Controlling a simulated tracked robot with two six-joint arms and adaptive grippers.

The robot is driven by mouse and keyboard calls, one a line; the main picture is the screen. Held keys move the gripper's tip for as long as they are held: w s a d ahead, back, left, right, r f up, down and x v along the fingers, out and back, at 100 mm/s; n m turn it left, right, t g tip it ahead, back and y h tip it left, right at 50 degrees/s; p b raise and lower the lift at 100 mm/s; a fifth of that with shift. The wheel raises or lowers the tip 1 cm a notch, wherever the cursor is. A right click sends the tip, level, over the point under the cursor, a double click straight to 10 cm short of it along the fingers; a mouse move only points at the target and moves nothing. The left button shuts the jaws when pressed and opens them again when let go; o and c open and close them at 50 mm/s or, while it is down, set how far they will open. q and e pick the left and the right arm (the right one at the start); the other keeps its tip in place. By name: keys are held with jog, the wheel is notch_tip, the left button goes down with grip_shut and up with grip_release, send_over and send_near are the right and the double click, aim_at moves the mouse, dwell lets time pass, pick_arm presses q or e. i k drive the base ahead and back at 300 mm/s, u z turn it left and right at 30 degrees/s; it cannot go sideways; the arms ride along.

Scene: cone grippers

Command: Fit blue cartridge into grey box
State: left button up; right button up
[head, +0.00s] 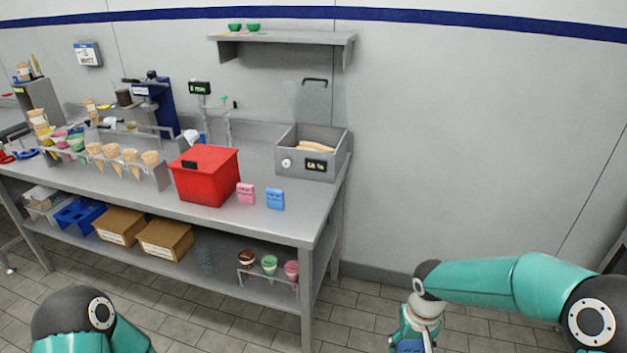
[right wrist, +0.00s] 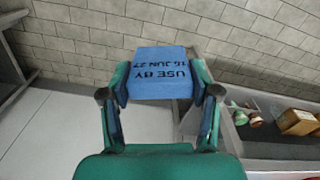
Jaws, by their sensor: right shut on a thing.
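A blue block marked "USE BY 16 JUN 27" (right wrist: 160,75) is between the fingers of my right gripper (head: 412,338), which is shut on it. The right gripper is low, to the right of the table and away from it. In the head view only a bit of the held block shows at the bottom edge. The grey box (head: 299,158) stands at the table's right end, with a knob and dark display in front, a raised clear lid, and tan items inside. Another blue block (head: 275,199) stands on the table in front of it. My left gripper is out of view.
A pink block (head: 246,193) and a red bin (head: 206,178) stand left of the table's blue block. Several cones (head: 130,157) stand in a rack further left. A wall shelf (head: 283,39) hangs above. The floor right of the table is clear.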

aim_at(306, 163)
jog(key=u, duration=1.55)
jog(key=i, duration=0.1)
jog(key=z, duration=3.1)
jog(key=i, duration=3.15)
jog(key=u, duration=1.9)
jog(key=i, duration=0.15)
jog(key=u, duration=1.7)
